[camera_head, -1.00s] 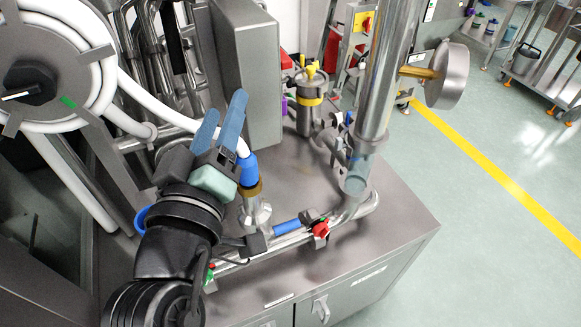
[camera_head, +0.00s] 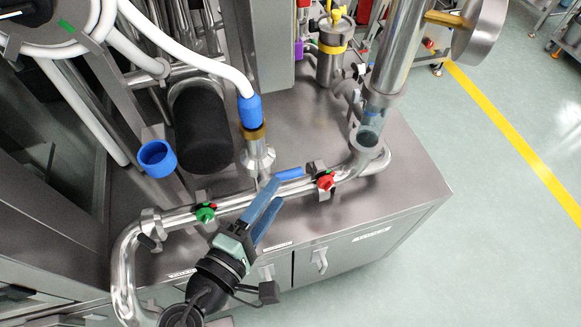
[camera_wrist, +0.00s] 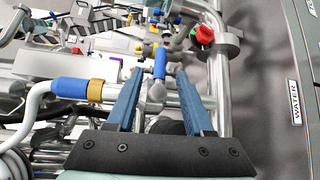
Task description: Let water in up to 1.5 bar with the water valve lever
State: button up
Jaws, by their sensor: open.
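A blue-handled lever (camera_head: 290,173) sits on the horizontal steel pipe, beside a red knob (camera_head: 326,181). I take it for the water valve lever. My gripper (camera_head: 278,192) is open, at the front side of the pipe, with its blue fingers pointing up at the lever. In the wrist view the blue lever (camera_wrist: 160,64) shows between the tips of the open fingers (camera_wrist: 159,76), beyond or level with them; contact cannot be told. A round steel housing, likely the pressure gauge (camera_head: 482,42), is at upper right; its face is turned away.
A green knob (camera_head: 205,213) is on the same pipe at left. A white hose with a blue collar (camera_head: 250,110) stands behind the lever. A vertical steel pipe (camera_head: 395,60) rises at right. A WATER label (camera_wrist: 295,102) is on the cabinet front. Open floor lies right.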

aim_at(286, 179)
jog(key=x, duration=0.7)
jog(key=shift+p, duration=0.4)
jog(key=shift+s, duration=0.1)
grip_shut()
dwell(0.8)
